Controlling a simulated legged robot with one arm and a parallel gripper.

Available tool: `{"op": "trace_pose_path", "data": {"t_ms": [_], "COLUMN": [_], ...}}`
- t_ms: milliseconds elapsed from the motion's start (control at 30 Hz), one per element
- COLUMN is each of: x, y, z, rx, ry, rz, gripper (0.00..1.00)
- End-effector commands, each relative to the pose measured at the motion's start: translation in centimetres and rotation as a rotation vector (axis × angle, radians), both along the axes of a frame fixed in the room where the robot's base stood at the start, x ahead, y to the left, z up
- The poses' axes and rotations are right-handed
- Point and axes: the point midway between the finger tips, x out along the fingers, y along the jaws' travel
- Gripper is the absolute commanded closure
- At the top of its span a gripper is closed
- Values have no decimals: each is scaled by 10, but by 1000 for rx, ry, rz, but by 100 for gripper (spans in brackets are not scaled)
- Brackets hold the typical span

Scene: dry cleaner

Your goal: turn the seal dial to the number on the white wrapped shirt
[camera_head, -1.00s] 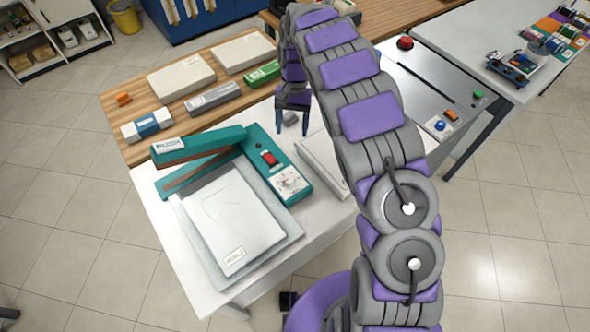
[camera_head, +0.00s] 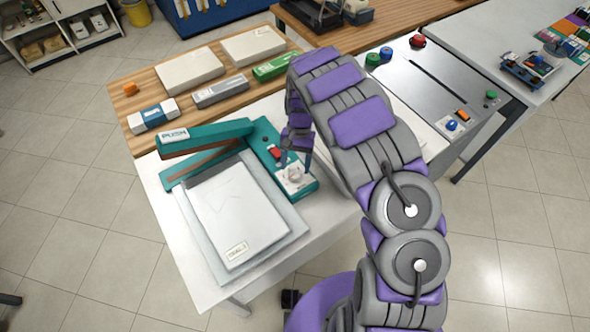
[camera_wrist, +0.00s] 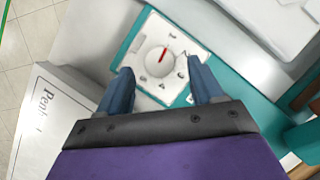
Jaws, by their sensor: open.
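The seal dial (camera_wrist: 160,61) is a white round knob with a red pointer line on a white plate of the teal sealer. In the wrist view it lies just beyond and between the tips of my gripper (camera_wrist: 158,82), which is open and empty. In the head view my gripper (camera_head: 296,160) hangs over the sealer's control end, partly covering the dial plate (camera_head: 295,178). The white wrapped shirt (camera_head: 238,212) lies flat in front of the sealer, with a small label (camera_head: 237,250) at its near end; I cannot read its number. The dial's markings are too small to read.
The teal sealer (camera_head: 262,133) has a raised arm (camera_head: 205,137) and a red switch (camera_head: 275,153). Flat boxes (camera_head: 189,71) and smaller cartons stand on the wooden counter behind. A grey machine with coloured buttons (camera_head: 452,125) is at the right.

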Motion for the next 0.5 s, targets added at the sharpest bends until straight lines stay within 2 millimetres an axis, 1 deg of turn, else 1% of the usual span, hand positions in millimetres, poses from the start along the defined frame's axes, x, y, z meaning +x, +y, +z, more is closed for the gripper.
{"op": "trace_pose_path", "data": {"t_ms": [33, 200, 500], "x": [-3, -8, -9], "y": [1, 2, 2], "z": [-7, -20, -23], "rx": [0, 1, 2], "ry": [3, 2, 0], "rz": [-1, 1, 1], "gripper": [34, 34, 34]}}
